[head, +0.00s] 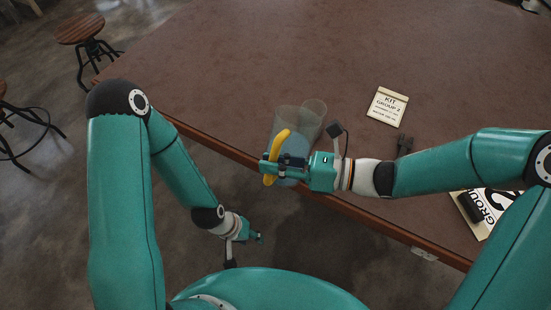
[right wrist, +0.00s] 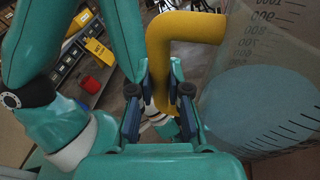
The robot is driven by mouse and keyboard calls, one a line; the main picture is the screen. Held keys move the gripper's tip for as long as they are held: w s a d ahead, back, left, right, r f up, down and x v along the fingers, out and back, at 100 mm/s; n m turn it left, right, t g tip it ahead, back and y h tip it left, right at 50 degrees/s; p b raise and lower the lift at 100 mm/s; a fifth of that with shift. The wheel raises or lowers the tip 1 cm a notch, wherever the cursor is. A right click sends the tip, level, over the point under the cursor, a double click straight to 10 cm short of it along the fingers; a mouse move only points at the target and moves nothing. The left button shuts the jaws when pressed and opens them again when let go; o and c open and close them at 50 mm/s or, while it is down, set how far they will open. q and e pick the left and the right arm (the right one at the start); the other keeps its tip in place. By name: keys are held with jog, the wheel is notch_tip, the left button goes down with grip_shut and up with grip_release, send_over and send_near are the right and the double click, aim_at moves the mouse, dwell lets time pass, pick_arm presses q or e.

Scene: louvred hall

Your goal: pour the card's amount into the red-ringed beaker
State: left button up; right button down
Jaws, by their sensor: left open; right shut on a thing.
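My right gripper (head: 272,170) is shut on the yellow handle (head: 279,152) of a clear jug (head: 285,120) over the table's near edge. The handle runs between the fingers in the right wrist view (right wrist: 172,40). There the jug wall (right wrist: 240,45) shows printed measuring marks, and blue liquid (right wrist: 265,105) is inside. My left gripper (head: 261,238) is open and empty, off the table.
The brown table (head: 270,50) is mostly bare at the back and left. A larger sign (head: 492,208), partly behind my right arm, lies at the right. Stools (head: 82,32) stand on the floor at the left.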

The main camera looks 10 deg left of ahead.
aim_at(288, 130)
jog(key=w+r+m+p, duration=0.1)
jog(key=r+p, duration=0.1)
jog(key=w+d+r+m+y+p, duration=0.1)
jog(key=w+r+m+p, duration=0.3)
jog(key=p, duration=0.1)
jog(key=shift+w+d+r+y, duration=0.15)
jog(key=shift+d+r+y, duration=0.15)
jog(key=shift+d+r, duration=0.05)
jog(key=shift+f, duration=0.25)
jog(key=shift+w+r+p, duration=0.2)
jog(key=shift+r+p, duration=0.2)
jog(key=shift+p, duration=0.05)
jog(key=shift+w+d+r+m+p, duration=0.15)
jog(key=shift+w+r+m+p, duration=0.15)
jog(key=shift+m+p, duration=0.2)
jog(key=shift+f, duration=0.1)
